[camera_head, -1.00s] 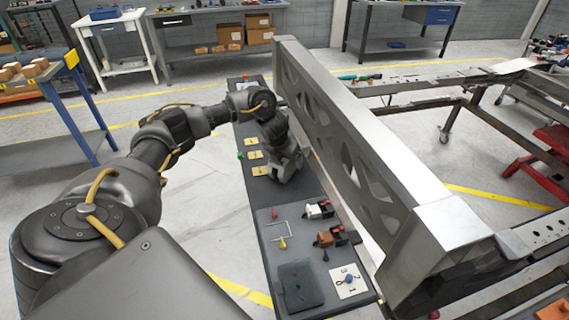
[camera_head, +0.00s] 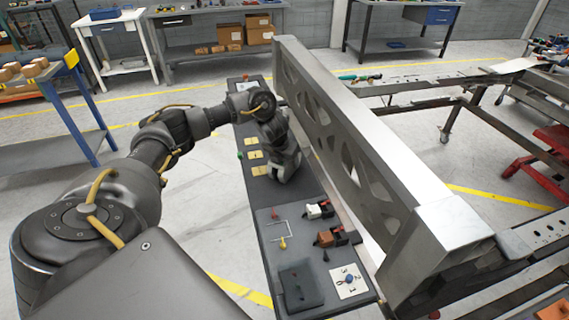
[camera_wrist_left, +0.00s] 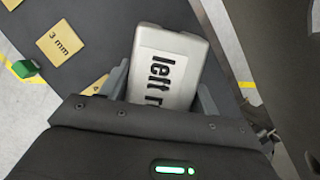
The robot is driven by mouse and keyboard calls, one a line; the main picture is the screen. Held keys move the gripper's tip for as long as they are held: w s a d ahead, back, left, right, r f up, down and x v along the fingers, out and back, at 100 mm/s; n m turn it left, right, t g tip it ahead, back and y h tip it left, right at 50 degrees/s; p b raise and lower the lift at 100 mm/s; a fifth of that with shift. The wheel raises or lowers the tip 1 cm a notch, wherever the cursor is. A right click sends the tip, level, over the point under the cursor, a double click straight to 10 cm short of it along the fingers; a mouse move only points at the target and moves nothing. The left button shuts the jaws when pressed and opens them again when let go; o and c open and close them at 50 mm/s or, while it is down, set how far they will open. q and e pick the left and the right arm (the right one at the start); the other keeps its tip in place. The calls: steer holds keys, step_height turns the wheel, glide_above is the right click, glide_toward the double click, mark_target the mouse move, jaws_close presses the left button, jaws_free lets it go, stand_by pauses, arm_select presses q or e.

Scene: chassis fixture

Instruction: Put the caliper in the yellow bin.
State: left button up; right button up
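My left gripper (camera_head: 285,172) points down over the dark bench (camera_head: 262,212), beside the tall metal beam. In the left wrist view, a light grey block (camera_wrist_left: 165,68) with black lettering starting "left r" lies between the spread fingers of my left gripper (camera_wrist_left: 160,92). I cannot tell whether the fingers press on it. I cannot make out a caliper in either view, and I cannot identify a yellow bin. My right gripper is not in view.
The metal beam (camera_head: 350,130) stands along the bench's right side. Yellow cards (camera_head: 254,155), one marked 3 mm (camera_wrist_left: 62,44), lie by the gripper, with a green piece (camera_wrist_left: 25,69). Small tools, clamps (camera_head: 325,237), a dark tray (camera_head: 300,286) and a white card (camera_head: 348,281) lie nearer.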

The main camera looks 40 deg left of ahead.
arm_select(q)
steer(key=c, duration=1.2)
steer(key=shift+w+r, duration=0.1)
jaws_close()
steer(key=shift+r, duration=0.15)
steer(key=shift+w+r, duration=0.1)
steer(key=shift+r, duration=0.45)
step_height(320, 180, up, 2)
steer(key=shift+b, duration=0.35)
steer(key=s+d+r+p, duration=0.1)
steer(key=r, duration=0.1)
steer(key=s+r+p, duration=0.1)
steer(key=r, duration=0.1)
steer(key=s+d+r+p, duration=0.1)
steer(key=r, duration=0.1)
steer(key=shift+s+d+r, duration=0.3)
steer(key=shift+s, duration=0.1)
steer(key=s+d+r+p, duration=0.3)
steer(key=s+d, duration=0.2)
steer(key=s, duration=0.3)
steer(key=shift+d+r, duration=0.2)
steer(key=shift+d, duration=0.05)
